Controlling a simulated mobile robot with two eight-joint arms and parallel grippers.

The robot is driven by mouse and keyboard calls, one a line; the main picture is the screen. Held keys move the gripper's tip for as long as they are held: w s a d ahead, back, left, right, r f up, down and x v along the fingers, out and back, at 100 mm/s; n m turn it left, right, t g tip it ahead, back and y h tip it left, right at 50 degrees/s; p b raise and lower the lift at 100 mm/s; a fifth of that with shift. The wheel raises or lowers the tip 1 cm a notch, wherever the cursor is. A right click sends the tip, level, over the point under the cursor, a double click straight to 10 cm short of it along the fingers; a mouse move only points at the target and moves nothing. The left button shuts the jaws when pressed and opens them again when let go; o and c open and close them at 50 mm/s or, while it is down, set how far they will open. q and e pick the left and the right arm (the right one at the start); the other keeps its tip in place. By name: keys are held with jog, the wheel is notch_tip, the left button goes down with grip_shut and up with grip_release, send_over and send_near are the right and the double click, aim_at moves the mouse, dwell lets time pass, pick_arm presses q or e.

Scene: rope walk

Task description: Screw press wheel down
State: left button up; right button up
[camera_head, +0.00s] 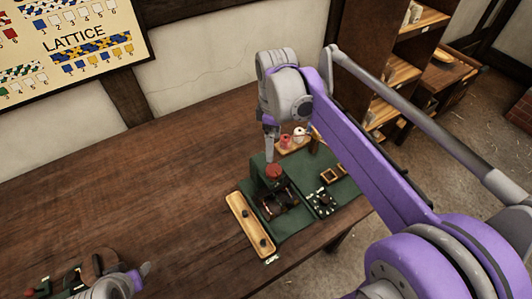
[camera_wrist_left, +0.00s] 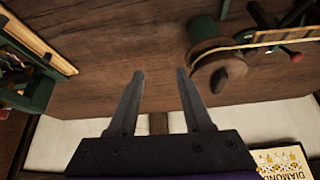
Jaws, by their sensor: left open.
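A small red round knob, which looks like the press wheel (camera_head: 273,171), sits on a dark green press stand (camera_head: 257,165) on the table's right part. My right gripper (camera_head: 270,156) points down just above the red wheel. Its fingers overlap in this view, so I cannot tell whether they are open or whether they touch the wheel. My left gripper (camera_wrist_left: 160,75) is open and empty in the left wrist view, with bare table between its fingers. In the head view, part of my left arm shows at the lower left.
A light wooden tray (camera_head: 240,212) lies along the press base's left edge. Spools (camera_head: 286,141) stand behind the press. Shelves (camera_head: 408,72) stand at the back right. A brown round piece (camera_wrist_left: 205,60) lies right of my left gripper. The middle of the table is clear.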

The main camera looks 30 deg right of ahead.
send_over(274, 170)
jog(key=f, duration=0.4)
jog(key=shift+s+f, duration=0.2)
jog(key=f, duration=0.4)
jog(key=shift+w+f, duration=0.2)
jog(key=shift+w, duration=0.15)
jog(key=shift+s+f, duration=0.1)
jog(key=shift+f, duration=0.65)
pick_arm(q)
jog(key=shift+s+f, duration=0.35)
jog(key=shift+s, duration=0.3)
pick_arm(e)
jog(key=c, duration=1.4)
jog(key=shift+o, duration=0.2)
